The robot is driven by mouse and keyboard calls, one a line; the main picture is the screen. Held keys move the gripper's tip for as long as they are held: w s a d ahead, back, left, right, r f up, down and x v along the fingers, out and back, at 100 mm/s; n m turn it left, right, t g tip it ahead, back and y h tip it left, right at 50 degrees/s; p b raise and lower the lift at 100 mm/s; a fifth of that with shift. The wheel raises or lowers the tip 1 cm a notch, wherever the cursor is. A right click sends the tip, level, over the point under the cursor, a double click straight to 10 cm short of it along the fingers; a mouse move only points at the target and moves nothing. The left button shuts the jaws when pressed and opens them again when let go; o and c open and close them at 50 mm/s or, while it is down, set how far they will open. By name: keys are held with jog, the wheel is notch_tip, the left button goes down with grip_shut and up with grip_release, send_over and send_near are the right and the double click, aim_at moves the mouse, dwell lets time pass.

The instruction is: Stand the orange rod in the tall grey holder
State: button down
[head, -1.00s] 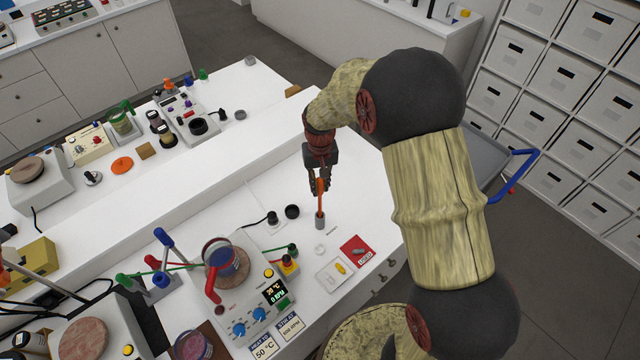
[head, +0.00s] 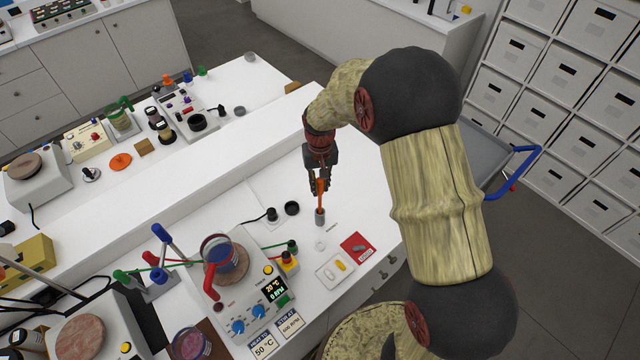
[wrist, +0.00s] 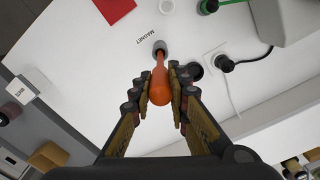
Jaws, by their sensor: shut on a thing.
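The orange rod (head: 320,189) is upright in my gripper (head: 319,184), above the white bench. In the wrist view the orange rod (wrist: 159,85) runs away from between the two fingers (wrist: 158,92), its rounded end towards the camera. The grey holder (head: 320,216) is a short grey cylinder standing on the bench, directly below the fingers. The rod's lower end meets the holder's mouth, and in the wrist view the holder (wrist: 160,47) shows at the rod's far end. How deep the rod sits is hidden.
A hotplate (head: 240,290) with a beaker stands to the left. A black cap (head: 291,208) and a black plug (head: 272,215) are close to the holder. A red card (head: 357,247) and a white tray (head: 333,269) lie in front. The bench behind the holder is clear.

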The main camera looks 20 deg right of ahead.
jog(key=shift+f+b, duration=0.3)
jog(key=shift+f, duration=0.2)
jog(key=c, duration=1.6)
grip_release()
jog(key=shift+c, duration=0.2)
notch_tip(320, 180, up, 12)
jog(key=shift+f, duration=0.1)
